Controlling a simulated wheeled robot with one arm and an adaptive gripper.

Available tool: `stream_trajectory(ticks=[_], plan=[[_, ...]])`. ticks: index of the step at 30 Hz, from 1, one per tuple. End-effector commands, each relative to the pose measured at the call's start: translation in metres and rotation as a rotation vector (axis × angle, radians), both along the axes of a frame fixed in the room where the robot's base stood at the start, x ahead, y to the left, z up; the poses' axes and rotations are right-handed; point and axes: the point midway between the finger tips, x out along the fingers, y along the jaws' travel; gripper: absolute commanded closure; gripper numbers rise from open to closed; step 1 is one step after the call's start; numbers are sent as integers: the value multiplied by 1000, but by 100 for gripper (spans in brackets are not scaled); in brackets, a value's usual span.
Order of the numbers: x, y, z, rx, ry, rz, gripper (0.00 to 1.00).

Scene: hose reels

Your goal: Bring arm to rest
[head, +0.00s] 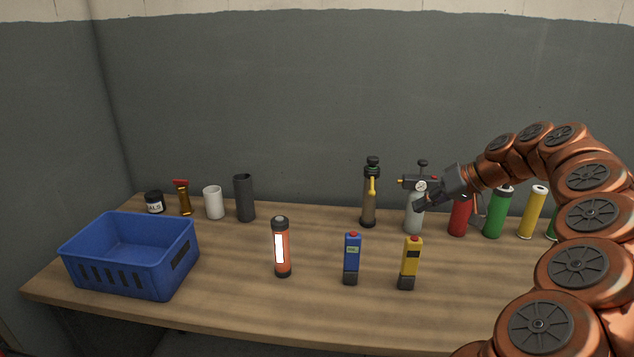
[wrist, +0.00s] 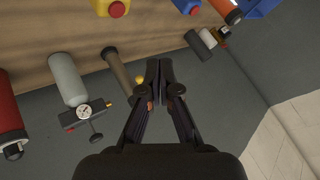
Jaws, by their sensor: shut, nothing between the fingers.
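My copper-coloured arm reaches in from the right of the head view. My gripper (head: 424,203) is over the back right part of the workbench, in front of a grey cylinder with a gauge (head: 414,217). I cannot tell from the head view whether they touch. In the wrist view my gripper (wrist: 166,68) has its two dark fingers together with nothing between them. There the grey cylinder (wrist: 67,78) is to the left, apart from the fingers. A dark bottle with a yellow part (wrist: 118,70) is close to the left of the fingertips.
The wooden workbench (head: 225,275) carries a blue crate (head: 180,262) at left. An orange lamp (head: 282,252), a blue device (head: 351,262) and a yellow device (head: 409,266) stand in front. A red cylinder (head: 460,217) and several others stand at right. The wall is close behind.

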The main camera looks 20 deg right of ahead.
Motion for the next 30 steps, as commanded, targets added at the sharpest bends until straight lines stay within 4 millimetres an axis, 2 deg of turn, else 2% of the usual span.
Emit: stream_trajectory(ticks=[2,5,8,13,18,21,25,30], plan=[[0,4,1,-1,1,6,100],[-1,23,9,-6,5,36,100],[-7,63,19,-18,25,97,100],[-36,144,32,-69,86,211,100],[-82,209,29,-140,172,293,100],[-113,238,19,-189,231,322,100],[-157,264,0,-259,313,337,100],[-218,279,-31,-356,427,317,100]])
